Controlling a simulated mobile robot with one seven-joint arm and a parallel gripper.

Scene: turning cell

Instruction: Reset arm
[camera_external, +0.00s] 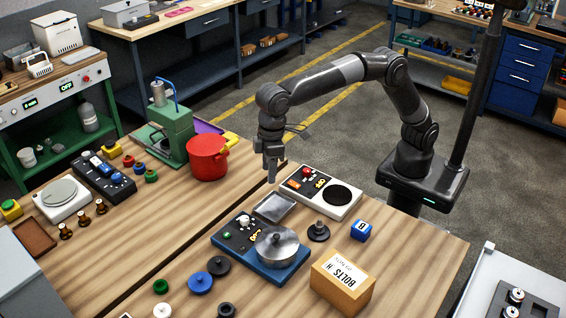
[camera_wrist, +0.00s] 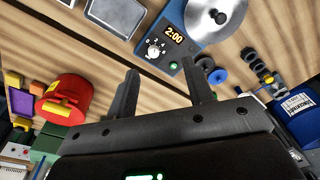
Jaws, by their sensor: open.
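My gripper (camera_external: 271,172) hangs from my bent arm above the wooden bench, fingers pointing down. It is between the red pot (camera_external: 207,157) and the white box with a black round plate (camera_external: 321,191). In the wrist view my gripper (camera_wrist: 160,90) has its two fingers well apart, with only bare bench showing between them. Nothing is held. The blue device with a dial and a metal disc (camera_external: 262,247) shows beyond the fingers in the wrist view (camera_wrist: 188,28).
A small metal tray (camera_external: 274,207) lies close to my gripper. A green press (camera_external: 172,132) stands left of the pot. A bolts box (camera_external: 343,280), blue cube (camera_external: 361,230) and several knobs occupy the front bench. Bare wood (camera_external: 170,230) shows at centre left.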

